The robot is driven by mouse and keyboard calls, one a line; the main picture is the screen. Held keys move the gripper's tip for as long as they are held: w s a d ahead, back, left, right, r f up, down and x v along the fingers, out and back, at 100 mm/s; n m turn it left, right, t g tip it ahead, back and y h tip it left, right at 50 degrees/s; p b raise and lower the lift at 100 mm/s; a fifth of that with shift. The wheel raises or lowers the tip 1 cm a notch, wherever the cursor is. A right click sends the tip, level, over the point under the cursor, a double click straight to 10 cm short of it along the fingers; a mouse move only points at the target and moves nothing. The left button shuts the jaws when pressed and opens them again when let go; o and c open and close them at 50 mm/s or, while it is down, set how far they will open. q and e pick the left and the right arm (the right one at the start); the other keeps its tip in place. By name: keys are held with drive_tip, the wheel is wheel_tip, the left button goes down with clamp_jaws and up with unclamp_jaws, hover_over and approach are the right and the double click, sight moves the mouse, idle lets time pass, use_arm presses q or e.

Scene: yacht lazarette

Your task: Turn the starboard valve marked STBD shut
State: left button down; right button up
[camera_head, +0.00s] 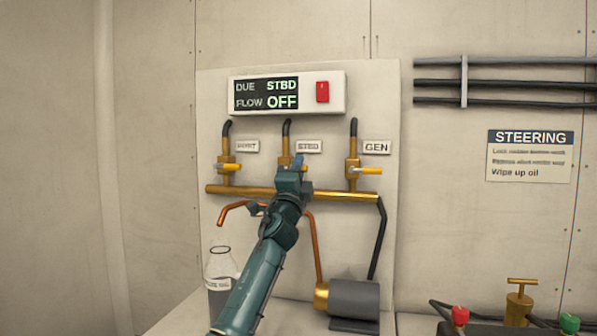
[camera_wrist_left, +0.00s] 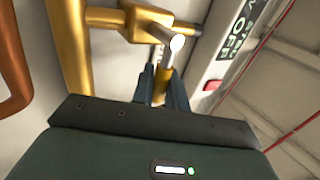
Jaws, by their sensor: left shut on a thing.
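The STBD valve (camera_head: 285,161) is the middle of three brass valves on the wall panel, beside a label (camera_head: 308,147) reading STBD. My left gripper (camera_head: 298,164) is at this valve, shut on its yellow handle (camera_wrist_left: 162,86), which shows between the fingers (camera_wrist_left: 163,88) in the left wrist view. In the head view the gripper hides most of the handle, so its angle is hard to tell. The display (camera_head: 266,94) above reads DUE STBD and FLOW OFF. My right gripper is not in view.
A brass manifold pipe (camera_head: 340,196) runs below. A red switch (camera_head: 322,92) sits by the display. A bottle (camera_head: 220,275) and a grey pump (camera_head: 353,299) stand lower down.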

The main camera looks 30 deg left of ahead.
use_arm(q)
drive_tip(key=c, duration=1.5)
unclamp_jaws()
drive_tip(key=shift+o, duration=0.3)
drive_tip(key=shift+s+f, duration=0.1)
drive_tip(key=v, duration=1.3)
